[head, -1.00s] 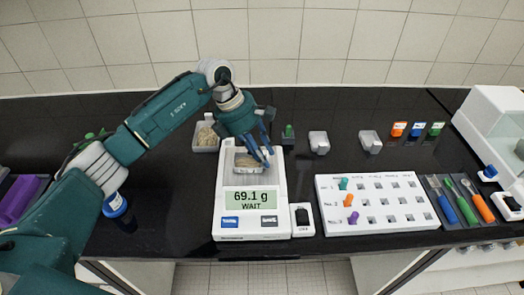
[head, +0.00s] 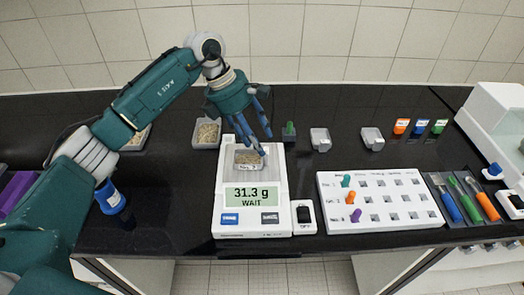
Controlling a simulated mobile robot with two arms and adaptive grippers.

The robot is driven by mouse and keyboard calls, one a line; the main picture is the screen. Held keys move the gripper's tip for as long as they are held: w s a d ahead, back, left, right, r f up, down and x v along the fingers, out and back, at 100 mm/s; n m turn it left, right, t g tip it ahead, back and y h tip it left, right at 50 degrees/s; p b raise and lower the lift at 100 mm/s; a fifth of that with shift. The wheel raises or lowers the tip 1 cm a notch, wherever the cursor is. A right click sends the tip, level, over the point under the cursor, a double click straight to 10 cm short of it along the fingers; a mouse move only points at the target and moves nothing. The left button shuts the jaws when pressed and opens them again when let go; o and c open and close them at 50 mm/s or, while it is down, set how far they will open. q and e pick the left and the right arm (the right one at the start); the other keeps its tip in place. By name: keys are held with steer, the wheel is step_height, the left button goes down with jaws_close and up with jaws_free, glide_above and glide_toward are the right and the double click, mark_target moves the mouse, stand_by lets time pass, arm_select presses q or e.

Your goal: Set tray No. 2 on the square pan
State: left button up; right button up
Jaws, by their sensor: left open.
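A small grey tray (head: 249,161) holding tan grainy material sits on the square pan of the white balance (head: 225,203). The label on its front is too small to read surely. The balance display (head: 251,194) reads 31.3 g and WAIT. My left gripper (head: 262,142) is open just above and behind the tray, its blue fingers pointing down and partly overlapping the tray's right side in the picture. I cannot tell whether a fingertip still touches it. My right gripper is not in view.
Two more grey trays of tan material, one behind the balance (head: 206,134) and one farther left (head: 138,138), stand on the black bench. A white peg board (head: 380,218), a small switch box (head: 304,218) and coloured tools (head: 465,200) lie right. A blue-capped jar (head: 110,197) stands left.

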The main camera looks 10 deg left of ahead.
arm_select(q)
steer(key=b+v, duration=0.2)
steer(key=v, duration=0.5)
steer(key=shift+r, duration=0.3)
